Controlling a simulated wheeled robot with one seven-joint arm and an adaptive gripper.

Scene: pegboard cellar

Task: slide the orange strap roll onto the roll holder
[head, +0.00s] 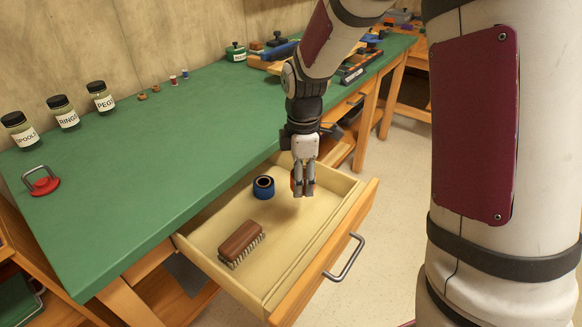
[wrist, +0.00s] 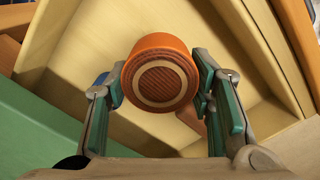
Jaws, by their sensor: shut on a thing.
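The orange strap roll (wrist: 160,80) sits between my fingertips in the wrist view, its round face with a pale ring turned to the camera. In the head view only a sliver of it (head: 294,184) shows behind the fingers. My gripper (head: 303,190) is shut on it, pointing down over the right back part of the open drawer (head: 208,262). I cannot tell whether the roll touches the drawer floor. I cannot make out the roll holder with certainty in either view.
A blue roll (head: 263,187) and a brown brush (head: 241,243) are in the drawer. On the green bench (head: 150,170) are labelled jars (head: 62,113), small spools (head: 173,81) and a red item with a grey loop (head: 41,181). Tools crowd its far end; the bench middle is clear.

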